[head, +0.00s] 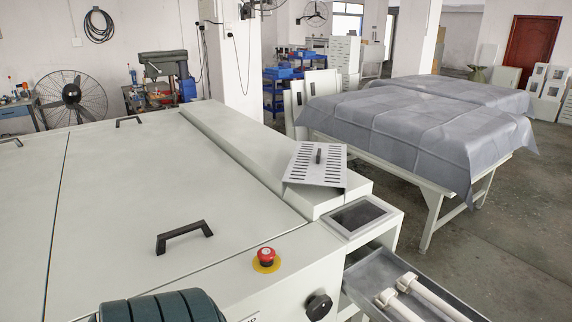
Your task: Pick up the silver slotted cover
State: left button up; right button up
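The silver slotted cover (331,174) is a thin metal plate with rows of slots and a small black upright handle in its middle. It lies tilted on the raised ledge (235,143) at the right side of the large pale machine, with its front edge over the ledge's near end. Neither of my grippers shows in the head view, and nothing touches the cover.
Behind the small dark screen (360,215) sits the cover. A grey open tray (372,270) with white rods stands below right. A red stop button (265,256), black knob (319,306) and black handle (184,236) stick out. A cloth-covered table (420,118) stands right.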

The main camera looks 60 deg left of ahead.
aim_at(317, 163)
jog(key=u, duration=1.65)
